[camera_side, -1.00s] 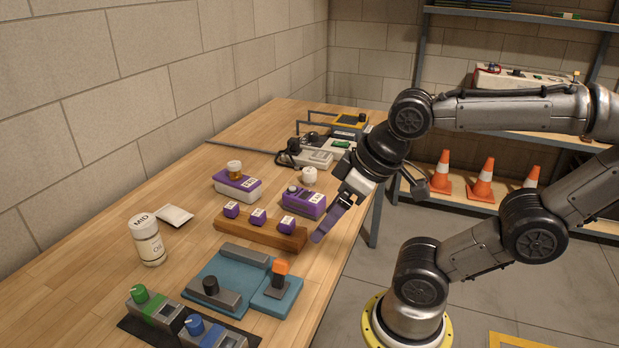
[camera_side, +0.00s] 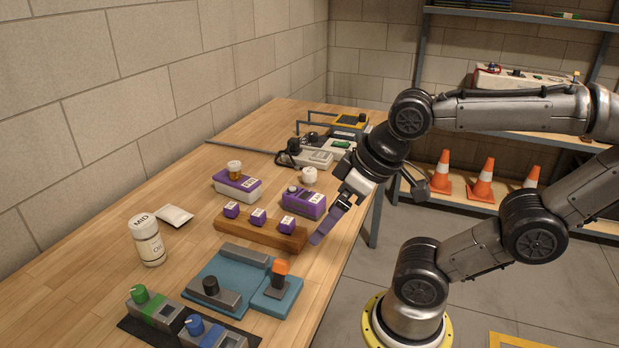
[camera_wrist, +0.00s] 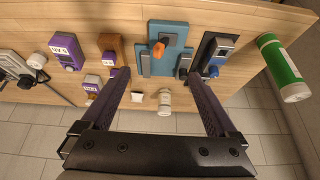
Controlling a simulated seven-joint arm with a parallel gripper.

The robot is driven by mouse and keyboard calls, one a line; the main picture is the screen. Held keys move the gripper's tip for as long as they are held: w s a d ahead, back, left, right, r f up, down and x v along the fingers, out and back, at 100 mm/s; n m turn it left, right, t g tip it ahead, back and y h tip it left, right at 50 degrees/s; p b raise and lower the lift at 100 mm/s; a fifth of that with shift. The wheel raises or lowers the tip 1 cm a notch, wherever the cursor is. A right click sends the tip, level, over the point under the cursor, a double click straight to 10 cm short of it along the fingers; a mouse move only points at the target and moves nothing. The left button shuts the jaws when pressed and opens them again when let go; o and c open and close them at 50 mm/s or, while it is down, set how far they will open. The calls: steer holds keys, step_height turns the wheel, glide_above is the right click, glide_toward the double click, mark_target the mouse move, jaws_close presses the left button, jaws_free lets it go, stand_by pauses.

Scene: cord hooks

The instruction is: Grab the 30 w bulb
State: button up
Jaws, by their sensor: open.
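No label that I can read as 30 W shows, so I cannot tell which thing is the 30 W bulb. A small amber, white-topped piece (camera_side: 235,168) sits on or just behind a purple and white box (camera_side: 237,186). A white rounded piece (camera_side: 309,175) is behind another purple box (camera_side: 303,203); a white rounded piece also shows in the wrist view (camera_wrist: 37,60). Several small purple labelled cubes (camera_side: 258,217) sit on a wooden block (camera_side: 228,228). My gripper (camera_side: 322,234) hangs by the table's right edge, right of the block. In the wrist view its fingers (camera_wrist: 158,75) are apart and empty.
A teal fixture (camera_side: 215,279) with an orange-topped lever (camera_side: 280,268) stands in front of the block. A white bottle (camera_side: 148,240) and a packet (camera_side: 175,215) are at left. Green-knobbed (camera_side: 140,294) and blue-knobbed (camera_side: 194,325) devices are nearest. The far-left wood is clear.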

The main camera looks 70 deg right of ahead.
steer(key=w+d+r+m, duration=0.4)
steer(key=w+r+m, duration=0.4)
steer(key=r, duration=0.4)
steer(key=w+d+r+m+g+h, duration=0.15)
steer(key=w+d+m, duration=0.25)
steer(key=w+d, duration=0.7)
steer(key=m+g+y, duration=0.2)
steer(key=m+g, duration=0.2)
steer(key=m, duration=0.3)
glide_above(309, 170)
step_height(309, 170, down, 18)
steer(key=shift+h, duration=0.25)
step_height(309, 170, down, 14)
steer(key=shift+a+r, duration=0.1)
steer(key=shift+r, duration=0.05)
jaws_close()
